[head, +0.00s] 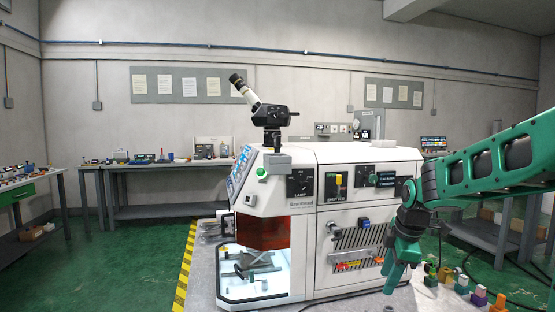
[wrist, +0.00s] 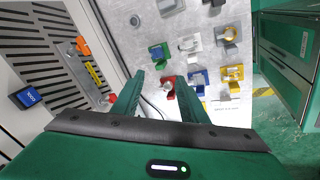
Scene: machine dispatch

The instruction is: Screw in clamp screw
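My gripper (head: 396,276) points down beside the right side of the white machine (head: 262,205). In the wrist view its two green fingers (wrist: 160,80) are apart. A small red piece with a pale top (wrist: 168,87) shows in the gap between them, on the grey board below; I see no contact. Nothing is held. I cannot tell which part is the clamp screw. Blue (wrist: 198,78), green (wrist: 158,52) and yellow (wrist: 232,73) pieces stand around the red one. In the head view, similar coloured pieces, such as a purple one (head: 478,296), stand at the lower right.
The machine's vented front carries a blue knob (wrist: 29,97) and orange (wrist: 82,45) and yellow (wrist: 93,73) handles, close to the left of my gripper. Green cabinets (wrist: 290,45) stand at the right in the wrist view. A workbench (head: 150,165) stands at the back wall.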

